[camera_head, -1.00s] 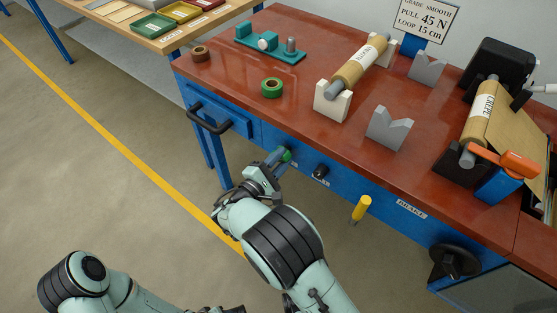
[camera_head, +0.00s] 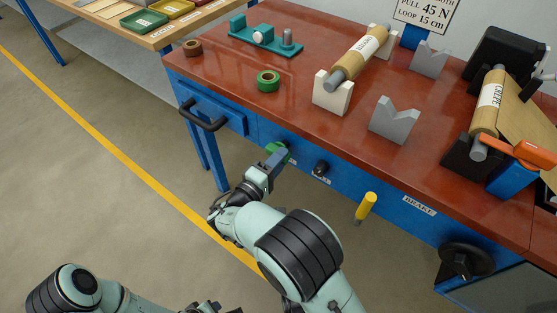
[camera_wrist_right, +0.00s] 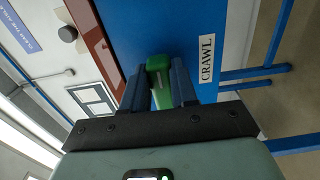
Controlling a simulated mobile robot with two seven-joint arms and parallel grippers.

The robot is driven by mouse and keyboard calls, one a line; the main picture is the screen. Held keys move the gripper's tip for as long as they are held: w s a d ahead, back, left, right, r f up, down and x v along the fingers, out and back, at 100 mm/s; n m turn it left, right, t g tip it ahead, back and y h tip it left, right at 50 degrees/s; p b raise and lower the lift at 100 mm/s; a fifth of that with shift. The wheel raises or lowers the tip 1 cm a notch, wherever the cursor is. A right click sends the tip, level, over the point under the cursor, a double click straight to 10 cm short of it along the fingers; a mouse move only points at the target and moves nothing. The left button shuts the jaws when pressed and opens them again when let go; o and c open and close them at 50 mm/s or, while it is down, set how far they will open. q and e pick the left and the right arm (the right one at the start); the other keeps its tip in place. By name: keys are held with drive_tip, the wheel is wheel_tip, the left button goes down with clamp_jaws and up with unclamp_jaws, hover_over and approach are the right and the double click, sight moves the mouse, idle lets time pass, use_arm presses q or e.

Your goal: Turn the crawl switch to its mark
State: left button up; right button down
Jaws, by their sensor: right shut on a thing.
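The crawl switch is a green knob (camera_head: 279,149) on the blue front of the bench, left of a black knob; its far end shows in the head view. In the right wrist view the green knob (camera_wrist_right: 157,66) stands between the two fingers of my right gripper (camera_wrist_right: 160,88), which is shut on it. A white CRAWL label (camera_wrist_right: 207,59) is beside it. The right gripper (camera_head: 274,158) also shows in the head view. I cannot make out the mark. My left gripper (camera_head: 207,308) is cut off at the bottom edge; its fingers are not clear.
A black knob (camera_head: 321,168) and a yellow handle (camera_head: 366,205) stick out to the right of the switch. A black drawer handle (camera_head: 203,117) is to the left. A black handwheel (camera_head: 464,260) sits under the BRAKE label. Open floor lies in front.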

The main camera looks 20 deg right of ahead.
use_arm(q)
drive_tip(key=shift+w, duration=0.1)
use_arm(e)
drive_tip(key=shift+r, duration=0.1)
drive_tip(key=c, duration=0.9)
unclamp_jaws()
drive_tip(key=shift+w+d, duration=0.1)
use_arm(q)
drive_tip(key=shift+s+d+r+g+p, duration=0.2)
drive_tip(key=shift+s+d+r+p, duration=0.1)
drive_tip(key=shift+s+r+p, duration=0.25)
drive_tip(key=shift+s+d+r+g+p, duration=0.2)
drive_tip(key=shift+s+d+r+p, duration=0.1)
drive_tip(key=shift+s, duration=0.4)
use_arm(e)
drive_tip(key=v, duration=1.3)
